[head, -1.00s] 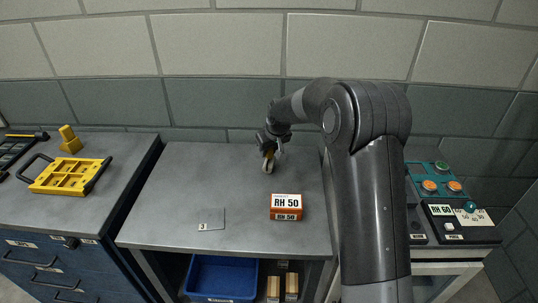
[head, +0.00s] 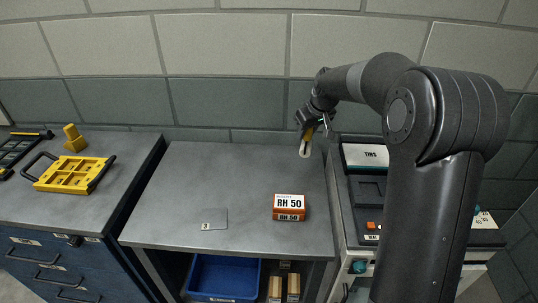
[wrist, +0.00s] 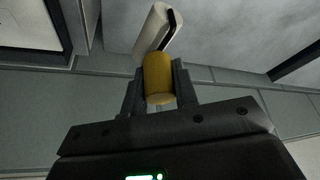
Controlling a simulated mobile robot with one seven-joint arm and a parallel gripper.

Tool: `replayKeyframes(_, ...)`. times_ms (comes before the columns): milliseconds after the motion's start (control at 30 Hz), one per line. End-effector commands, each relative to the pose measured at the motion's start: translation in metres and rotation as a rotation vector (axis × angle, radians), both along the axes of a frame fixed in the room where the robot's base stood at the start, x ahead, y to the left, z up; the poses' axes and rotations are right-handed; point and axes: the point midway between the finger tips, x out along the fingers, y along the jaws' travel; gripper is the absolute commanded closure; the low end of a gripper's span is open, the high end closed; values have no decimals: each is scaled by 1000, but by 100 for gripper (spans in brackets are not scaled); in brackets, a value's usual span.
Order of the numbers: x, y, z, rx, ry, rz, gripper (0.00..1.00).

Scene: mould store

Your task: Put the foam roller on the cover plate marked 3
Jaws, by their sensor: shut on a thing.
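My gripper (head: 309,128) is shut on the yellow handle of the foam roller (head: 305,149), above the back right of the grey bench. The roller's pale head hangs down below the jaws. In the wrist view the yellow handle is between the fingers of my gripper (wrist: 159,82), and the whitish roller head (wrist: 157,30) extends beyond it. The cover plate marked 3 (head: 218,215) is a thin grey plate lying flat at the front middle of the bench, with nothing on it. The roller is well to the right of and behind the plate.
An orange RH 50 box (head: 289,207) stands right of the plate. A blue bin (head: 222,276) sits on the shelf below. A yellow frame with black handles (head: 70,174) lies on the left cabinet. A TIMS box (head: 365,156) stands on the right-hand unit. The bench's middle and back are clear.

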Motion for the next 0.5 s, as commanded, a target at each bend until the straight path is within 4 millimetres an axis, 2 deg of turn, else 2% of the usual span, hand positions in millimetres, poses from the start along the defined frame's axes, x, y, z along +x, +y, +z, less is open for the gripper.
replayKeyframes(133, -3, -1, 2, 0, 0, 16, 97)
replayKeyframes(267, -12, 9, 1, 1, -1, 99, 97)
replayKeyframes(500, -51, 50, -1, 0, -1, 456, 97)
